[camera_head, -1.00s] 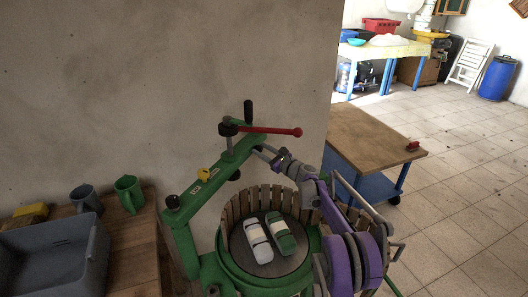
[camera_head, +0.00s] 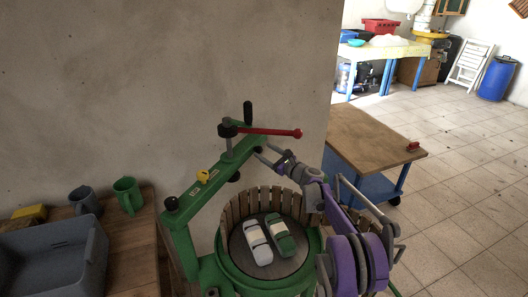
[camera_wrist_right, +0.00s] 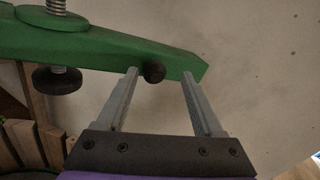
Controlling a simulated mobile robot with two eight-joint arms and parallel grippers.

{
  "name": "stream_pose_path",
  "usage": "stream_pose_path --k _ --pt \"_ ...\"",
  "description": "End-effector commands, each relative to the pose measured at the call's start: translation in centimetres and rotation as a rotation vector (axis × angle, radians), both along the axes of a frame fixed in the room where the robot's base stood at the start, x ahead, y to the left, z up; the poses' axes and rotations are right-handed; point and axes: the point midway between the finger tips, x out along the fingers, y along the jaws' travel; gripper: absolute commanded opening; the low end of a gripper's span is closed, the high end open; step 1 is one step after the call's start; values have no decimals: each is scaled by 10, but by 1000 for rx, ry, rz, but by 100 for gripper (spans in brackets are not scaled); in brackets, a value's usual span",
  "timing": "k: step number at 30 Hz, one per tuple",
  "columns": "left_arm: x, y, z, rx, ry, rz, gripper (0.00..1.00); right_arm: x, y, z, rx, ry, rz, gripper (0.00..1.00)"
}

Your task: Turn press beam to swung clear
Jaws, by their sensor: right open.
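The green press beam (camera_head: 222,168) slants from its post at the left up to the right, above the slatted press basket (camera_head: 233,210). It carries a screw with a red-handled bar (camera_head: 268,131). My right gripper (camera_head: 262,153) is open at the beam's far right end. In the right wrist view, the beam (camera_wrist_right: 100,45) crosses behind the fingers, and a dark knob (camera_wrist_right: 153,72) near its tip sits between the open fingers (camera_wrist_right: 160,73), closer to the left one. Contact cannot be told. My left gripper is not in view.
A grey crate (camera_head: 45,262) and a green mug (camera_head: 128,195) stand on a wooden table at left. A wooden-topped cart (camera_head: 370,140) is behind my right arm. A wall rises behind the press.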

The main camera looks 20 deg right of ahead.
Motion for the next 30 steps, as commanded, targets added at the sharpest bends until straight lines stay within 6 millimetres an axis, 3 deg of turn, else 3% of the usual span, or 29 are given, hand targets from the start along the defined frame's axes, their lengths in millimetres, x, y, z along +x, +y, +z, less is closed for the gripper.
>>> stream_pose_path --k 6,13,18,30 --pt "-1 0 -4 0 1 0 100 -44 -17 -1 0 1 -5 69" --pt "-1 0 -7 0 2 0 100 -78 -28 0 0 0 -4 69" --pt "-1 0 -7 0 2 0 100 -87 -31 0 0 0 -4 69" --pt "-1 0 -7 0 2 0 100 -88 -31 0 1 0 -4 69"
